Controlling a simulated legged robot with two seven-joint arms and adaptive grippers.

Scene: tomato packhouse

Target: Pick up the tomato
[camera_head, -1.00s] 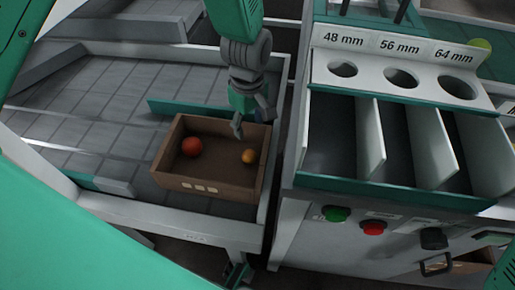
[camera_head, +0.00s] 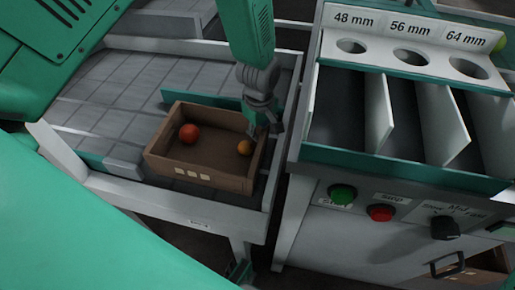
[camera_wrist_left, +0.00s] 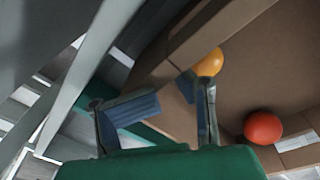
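A red tomato (camera_head: 189,133) and a smaller orange tomato (camera_head: 245,147) lie apart in an open brown box (camera_head: 200,176). My left gripper (camera_head: 268,130) is at the box's right side, close to the orange tomato. In the left wrist view, the gripper (camera_wrist_left: 160,108) is open with nothing held between its fingers. The orange tomato (camera_wrist_left: 209,63) shows just beyond the tip of the right-hand finger; I cannot tell if they touch. The red tomato (camera_wrist_left: 263,128) lies further right. The box wall passes near the fingers. My right gripper is not in view.
The box stands on a grey tiled table (camera_head: 115,95) with a raised pale rim. To the right is a sorting station with size holes (camera_head: 411,58), divided bins (camera_head: 345,110), a green button (camera_head: 341,194) and a red button (camera_head: 381,213).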

